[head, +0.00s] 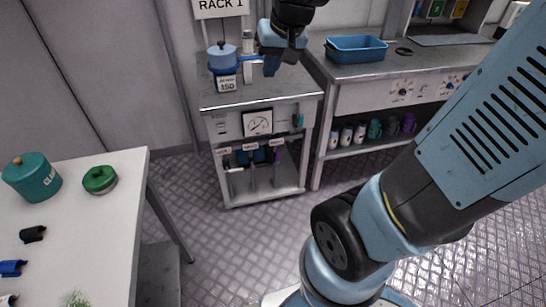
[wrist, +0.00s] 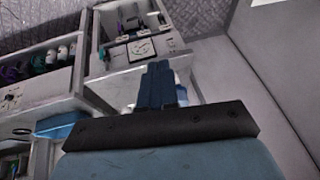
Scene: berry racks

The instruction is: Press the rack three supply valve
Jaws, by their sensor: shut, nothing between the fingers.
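A white cabinet (head: 207,115) stands under a RACK 1 sign. My gripper (head: 271,67) is above the cabinet top, well above the recess. Its dark blue fingers (wrist: 155,84) are together and empty.
A blue pot (head: 222,57) stands on the cabinet top behind a "150" tag (head: 227,84), its handle close to my gripper. A bench at right holds a blue bin (head: 355,48) with cups below. A left table (head: 95,220) holds a teal canister (head: 32,178). Floor before the cabinet is clear.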

